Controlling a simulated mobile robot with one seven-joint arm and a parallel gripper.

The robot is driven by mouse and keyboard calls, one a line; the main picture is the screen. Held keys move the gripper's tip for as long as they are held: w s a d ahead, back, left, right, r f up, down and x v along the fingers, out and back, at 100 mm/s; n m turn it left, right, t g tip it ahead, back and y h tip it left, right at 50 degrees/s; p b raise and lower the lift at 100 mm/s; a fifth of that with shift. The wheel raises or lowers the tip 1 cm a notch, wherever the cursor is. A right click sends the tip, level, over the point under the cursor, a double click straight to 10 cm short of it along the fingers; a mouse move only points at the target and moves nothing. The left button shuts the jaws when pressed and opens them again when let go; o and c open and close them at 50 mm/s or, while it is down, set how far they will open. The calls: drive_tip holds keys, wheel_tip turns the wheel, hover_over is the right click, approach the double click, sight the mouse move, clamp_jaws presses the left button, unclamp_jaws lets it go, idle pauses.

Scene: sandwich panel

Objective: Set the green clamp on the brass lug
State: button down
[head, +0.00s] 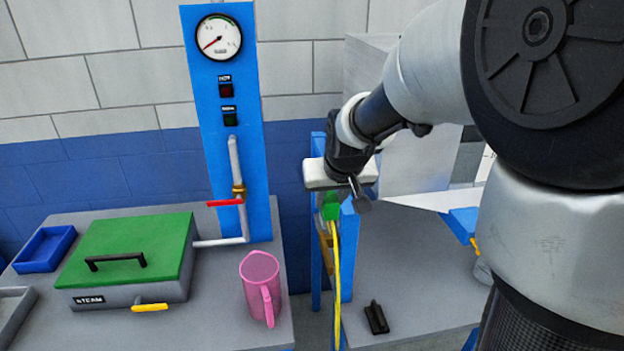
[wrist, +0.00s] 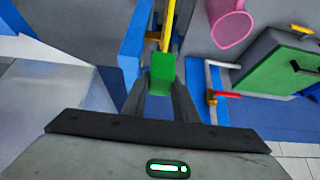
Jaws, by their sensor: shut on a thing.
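The green clamp (head: 331,208) is in my gripper (head: 338,194), at the blue frame in the middle of the head view. In the wrist view, the green clamp (wrist: 162,72) sits between the two dark fingers of my gripper (wrist: 163,92), which are shut on it. A yellow cable (head: 337,285) hangs down from the clamp.
A blue frame (head: 316,220) stands close around the clamp, between two grey benches. The left bench holds a pink mug (head: 260,285), a green-lidded steam box (head: 125,255) and a blue tray (head: 45,249). A blue gauge panel (head: 232,100) rises behind. A black block (head: 376,318) lies on the right bench.

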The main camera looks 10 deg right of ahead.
drive_tip(key=shift+f+b, duration=4.15)
drive_tip(key=shift+f, duration=1.5)
drive_tip(key=shift+f+b, duration=0.55)
drive_tip(key=shift+f, duration=0.05)
drive_tip(key=c, duration=1.3)
unclamp_jaws()
drive_tip(key=shift+c, duration=0.2)
drive_tip(key=shift+r, duration=0.1)
drive_tip(key=p+v, duration=0.2)
drive_tip(key=v, duration=1.5)
drive_tip(key=s+r+p, duration=0.3)
drive_tip(key=s+p, duration=0.2)
drive_tip(key=s, duration=0.3)
drive_tip(key=s+r+g+p, duration=0.1)
drive_tip(key=s+r+p, duration=0.2)
drive_tip(key=s, duration=0.4)
drive_tip(key=shift+s+r+p, duration=0.25)
drive_tip(key=shift+s+p, duration=0.1)
drive_tip(key=shift+p, duration=0.5)
